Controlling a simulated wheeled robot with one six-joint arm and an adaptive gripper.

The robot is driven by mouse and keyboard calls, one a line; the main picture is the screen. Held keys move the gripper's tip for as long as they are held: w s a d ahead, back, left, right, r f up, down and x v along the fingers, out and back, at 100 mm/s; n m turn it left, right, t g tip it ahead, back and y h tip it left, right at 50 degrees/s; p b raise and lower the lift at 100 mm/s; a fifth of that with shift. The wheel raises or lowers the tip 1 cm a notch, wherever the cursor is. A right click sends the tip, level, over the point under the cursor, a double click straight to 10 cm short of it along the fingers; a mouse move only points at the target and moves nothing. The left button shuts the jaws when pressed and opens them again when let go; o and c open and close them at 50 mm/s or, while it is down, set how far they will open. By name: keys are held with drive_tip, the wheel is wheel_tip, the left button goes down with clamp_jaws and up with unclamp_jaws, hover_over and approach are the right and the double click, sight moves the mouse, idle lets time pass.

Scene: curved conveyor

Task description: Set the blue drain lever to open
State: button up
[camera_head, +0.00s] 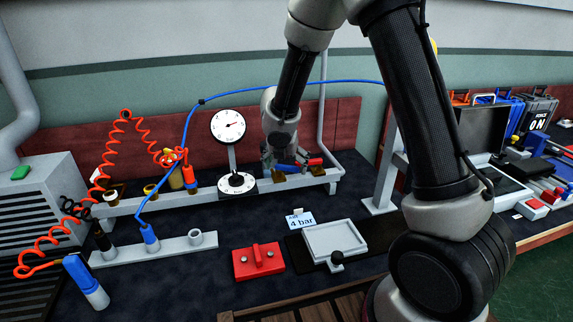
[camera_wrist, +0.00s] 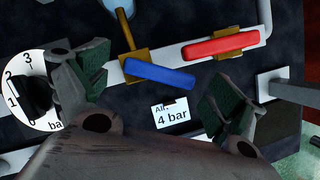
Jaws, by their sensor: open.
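The blue drain lever (camera_wrist: 160,75) lies between my spread fingers in the wrist view, tilted down to the right from its brass valve (camera_wrist: 134,67). In the head view the blue lever (camera_head: 290,167) shows small, partly hidden by my gripper. My gripper (camera_wrist: 150,97) is open and empty above it; its two green-padded fingers stand on either side, apart from the lever. In the head view my gripper (camera_head: 281,160) is over the back rail. A red lever (camera_wrist: 220,46) lies to the right of the blue one, close to my right finger; it also shows in the head view (camera_head: 315,162).
A round dial with a black knob (camera_wrist: 36,93) stands beside my left finger. A gauge (camera_head: 229,125) rises above it. A card reading "4 bar" (camera_wrist: 171,116) lies in front. A grey post (camera_wrist: 292,87) stands at right. A blue hose (camera_head: 290,82) arches behind my arm.

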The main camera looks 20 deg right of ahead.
drive_tip(key=c, duration=1.4)
drive_tip(key=shift+s+a+m, duration=0.1)
drive_tip(key=shift+m, duration=0.4)
drive_tip(key=shift+c, duration=0.2)
drive_tip(key=o, duration=1.4)
drive_tip(key=shift+o, duration=0.2)
drive_tip(key=shift+r, duration=0.1)
drive_tip(key=v, duration=1.1)
drive_tip(key=shift+a+r, duration=0.25)
drive_tip(key=shift+r, duration=0.1)
drive_tip(key=shift+s, duration=0.1)
